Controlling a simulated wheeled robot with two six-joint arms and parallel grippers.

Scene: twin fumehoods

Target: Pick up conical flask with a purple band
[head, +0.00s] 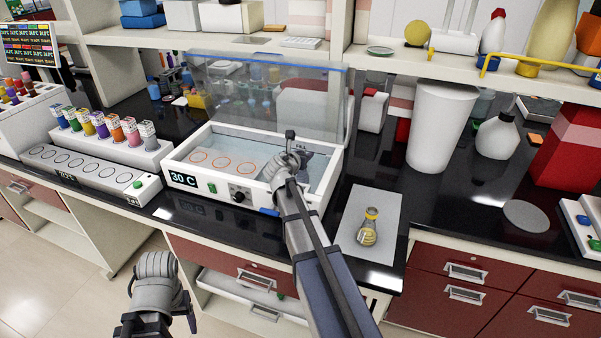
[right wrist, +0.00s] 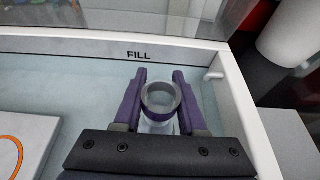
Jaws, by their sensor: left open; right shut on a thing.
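My right gripper (right wrist: 161,88) is inside the open water bath (head: 178,163), by its FILL mark at the far side. Its two dark purple fingers are shut on the round neck of a glass flask (right wrist: 160,97), seen from above with a greyish-purple ring at its mouth. The flask's body is mostly hidden below the neck, and I cannot tell whether it touches the bath floor. In the head view my right wrist and arm largely hide it. My left gripper (head: 160,268) is open and empty, low in front of the bench.
The raised clear lid (head: 330,95) stands behind my right gripper. A rack of coloured-cap bottles (head: 100,150) is at left; a white bin (head: 440,125) is at right.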

